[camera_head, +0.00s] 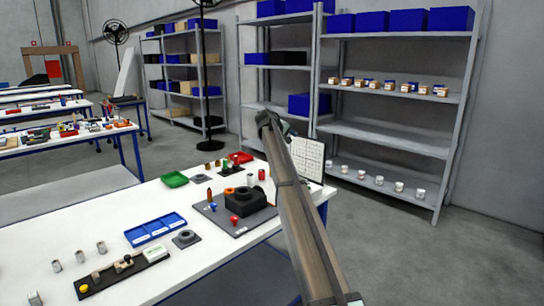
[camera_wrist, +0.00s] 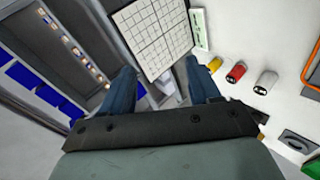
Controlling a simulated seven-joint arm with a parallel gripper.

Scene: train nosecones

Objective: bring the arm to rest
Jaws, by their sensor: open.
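My arm reaches from the lower right over the table's right side in the head view. My gripper (camera_head: 268,120) is at its far end, above the table's far right corner, in front of the shelves. In the wrist view the two dark blue fingers of my gripper (camera_wrist: 162,88) stand apart with nothing between them. A white gridded board (camera_head: 307,158) stands behind the arm at the table's far right; it also shows beyond the fingers in the wrist view (camera_wrist: 152,38).
The white table (camera_head: 110,224) holds a dark mat (camera_head: 235,228) with a black block (camera_head: 242,201), a green tray (camera_head: 174,180), a red tray (camera_head: 240,157) and a blue tray (camera_head: 155,229). Grey shelves (camera_head: 395,140) stand behind.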

